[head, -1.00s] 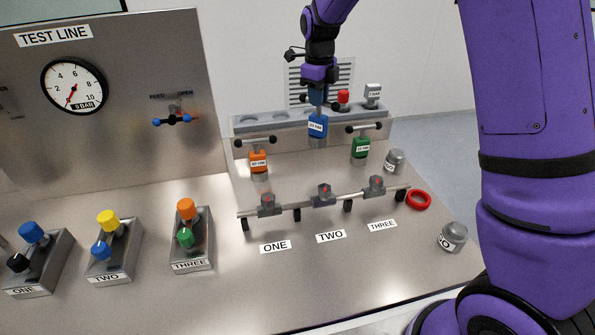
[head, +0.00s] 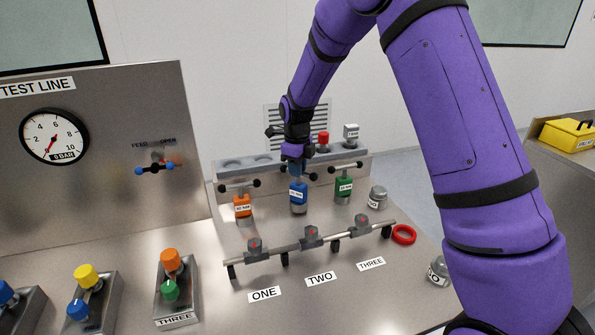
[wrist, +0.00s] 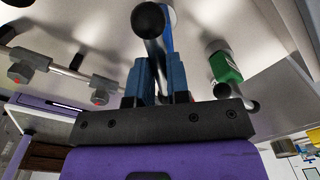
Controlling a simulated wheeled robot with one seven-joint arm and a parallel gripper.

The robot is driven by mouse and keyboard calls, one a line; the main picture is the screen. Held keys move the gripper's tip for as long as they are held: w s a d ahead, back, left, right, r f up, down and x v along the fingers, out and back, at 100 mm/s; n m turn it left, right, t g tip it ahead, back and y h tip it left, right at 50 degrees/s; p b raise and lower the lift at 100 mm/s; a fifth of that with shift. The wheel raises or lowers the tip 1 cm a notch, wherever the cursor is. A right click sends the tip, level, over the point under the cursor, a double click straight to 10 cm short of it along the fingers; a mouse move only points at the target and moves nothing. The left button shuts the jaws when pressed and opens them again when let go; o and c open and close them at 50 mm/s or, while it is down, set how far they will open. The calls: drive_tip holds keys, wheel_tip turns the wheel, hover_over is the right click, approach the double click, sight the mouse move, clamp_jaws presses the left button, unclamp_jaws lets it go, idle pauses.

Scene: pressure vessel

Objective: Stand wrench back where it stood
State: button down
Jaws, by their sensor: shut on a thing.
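The blue wrench (head: 298,196) is upright in my gripper (head: 295,168), between an orange wrench (head: 242,206) and a green wrench (head: 344,188) that stand on the bench. My gripper is shut on the upper part of the blue wrench. Its lower end is at or just above the bench top; I cannot tell whether it touches. In the wrist view, the black ball end (wrist: 153,20) of its handle shows close in front of the blue fingers (wrist: 156,85), and the green wrench (wrist: 226,66) is to the right, apart.
A rail with several valves (head: 311,235) runs in front of the wrenches. A grey rack (head: 260,168) stands behind them. A grey cap (head: 377,197) and a red ring (head: 404,235) lie to the right. The gauge panel (head: 100,150) is at left.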

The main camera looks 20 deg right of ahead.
drive_tip(key=shift+f, duration=0.45)
drive_tip(key=c, duration=1.1)
unclamp_jaws()
drive_tip(key=shift+f, duration=0.15)
